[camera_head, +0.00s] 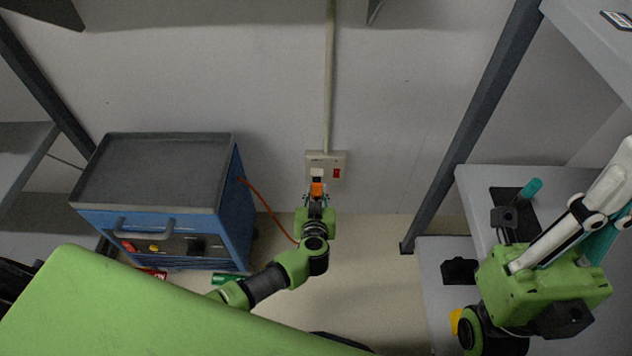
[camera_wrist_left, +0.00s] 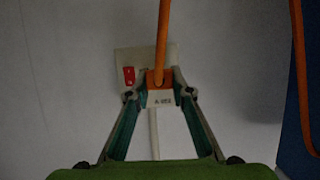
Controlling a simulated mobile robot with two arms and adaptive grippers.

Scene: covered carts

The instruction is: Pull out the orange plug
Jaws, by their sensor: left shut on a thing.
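The orange plug (camera_head: 317,188) is at the pale wall outlet (camera_head: 312,158), which has a red switch (camera_head: 337,173). My left gripper (camera_head: 317,199) reaches up to it and is shut on the plug. In the left wrist view the plug (camera_wrist_left: 158,76) sits between the teal-lined fingertips (camera_wrist_left: 160,94), in front of the outlet plate (camera_wrist_left: 122,57). An orange cord (camera_wrist_left: 163,35) runs up from it. I cannot tell how deep the plug sits in the socket. My right gripper (camera_head: 590,220) is at the right edge, its fingertips out of frame.
A blue tool cart (camera_head: 238,205) with a grey top stands left of the outlet, an orange cord (camera_head: 266,207) beside it. A grey shelf (camera_head: 475,190) with dark posts stands at the right. A conduit (camera_head: 329,80) runs above the outlet. Floor in front of the wall is mostly clear.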

